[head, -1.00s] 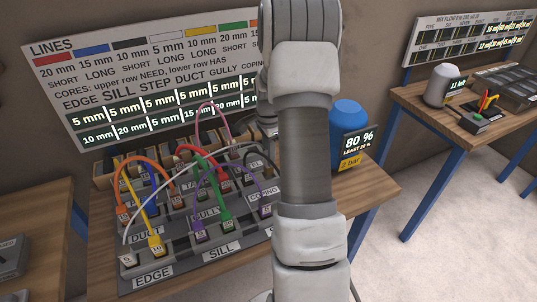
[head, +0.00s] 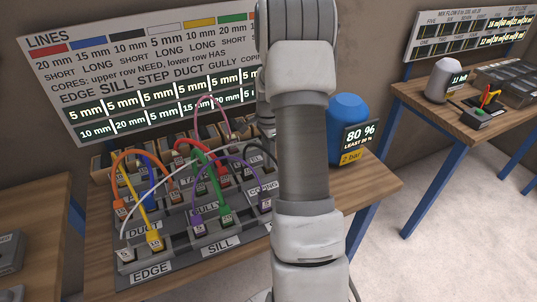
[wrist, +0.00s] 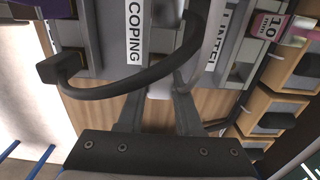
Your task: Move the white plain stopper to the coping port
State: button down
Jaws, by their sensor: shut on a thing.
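In the wrist view, my gripper (wrist: 160,98) is shut on a small pale piece (wrist: 160,87), apparently the white plain stopper; its shape is mostly hidden. The fingertips are close to the grey port board, below and between the COPING label (wrist: 134,32) and another label. A black cable (wrist: 120,92) loops across in front of the fingers. In the head view, the COPING label (head: 262,189) is at the board's right side, partly covered by my arm. I cannot tell whether the stopper touches a port.
The grey board carries several coloured cables, including yellow (head: 133,205) and green (head: 212,178) ones. A blue-topped vessel (head: 347,130) with an 80 % display stands right of my arm. In the wrist view, wooden blocks with black parts (wrist: 276,120) line the right.

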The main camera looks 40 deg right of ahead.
jog(key=shift+f+b, duration=0.35)
jog(key=shift+f, duration=0.25)
jog(key=c, duration=0.5)
grip_release()
notch_tip(320, 180, up, 18)
jog(key=p, duration=0.1)
jog(key=shift+f, duration=0.25)
